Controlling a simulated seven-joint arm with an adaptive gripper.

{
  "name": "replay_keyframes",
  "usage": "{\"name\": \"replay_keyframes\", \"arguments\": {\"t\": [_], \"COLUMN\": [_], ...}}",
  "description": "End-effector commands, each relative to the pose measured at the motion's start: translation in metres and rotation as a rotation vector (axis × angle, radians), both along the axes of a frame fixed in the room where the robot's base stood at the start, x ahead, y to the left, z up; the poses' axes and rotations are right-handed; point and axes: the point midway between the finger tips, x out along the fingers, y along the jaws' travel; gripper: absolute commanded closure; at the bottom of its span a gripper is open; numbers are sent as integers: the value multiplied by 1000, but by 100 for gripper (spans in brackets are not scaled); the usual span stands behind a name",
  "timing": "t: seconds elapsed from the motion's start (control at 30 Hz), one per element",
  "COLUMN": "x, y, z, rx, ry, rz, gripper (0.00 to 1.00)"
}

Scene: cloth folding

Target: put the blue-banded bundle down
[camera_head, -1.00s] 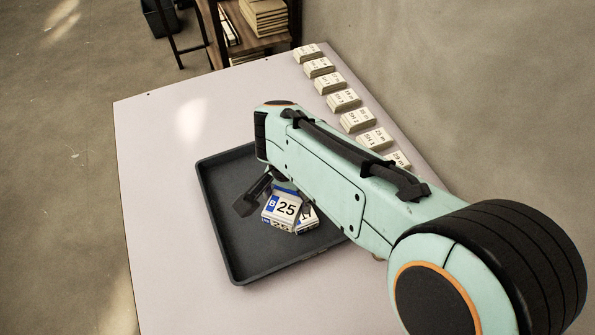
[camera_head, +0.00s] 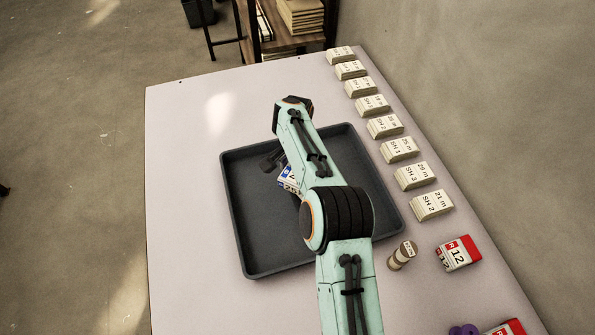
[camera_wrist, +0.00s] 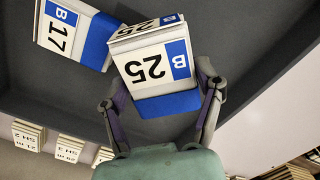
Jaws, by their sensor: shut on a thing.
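The blue-banded bundle (camera_wrist: 150,62) is a pale stack with a blue band and a label reading B 25. In the wrist view my gripper (camera_wrist: 162,92) has one finger on each side of it and is shut on it. In the head view the bundle (camera_head: 287,177) shows over the dark tray (camera_head: 240,260), partly hidden by my arm. I cannot tell whether it touches the tray floor. A second blue-banded bundle (camera_wrist: 72,32), marked B 17, lies in the tray beside it, close by.
A row of several pale bundles (camera_head: 400,149) runs along the table's right edge. A small cylinder (camera_head: 402,255) and a red-banded bundle (camera_head: 459,253) marked R 12 are at the near right. The tray's near half and the table (camera_head: 180,200) left of it are clear.

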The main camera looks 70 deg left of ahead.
Motion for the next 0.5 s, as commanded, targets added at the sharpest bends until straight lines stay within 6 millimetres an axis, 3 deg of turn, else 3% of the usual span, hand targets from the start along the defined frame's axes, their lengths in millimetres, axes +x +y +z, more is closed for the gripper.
{"name": "replay_keyframes", "arguments": {"t": [0.1, 0.5], "x": [0, 0], "y": [0, 0], "z": [-13, -18], "rx": [0, 1], "ry": [0, 0], "rz": [-1, -1], "gripper": [70, 70]}}
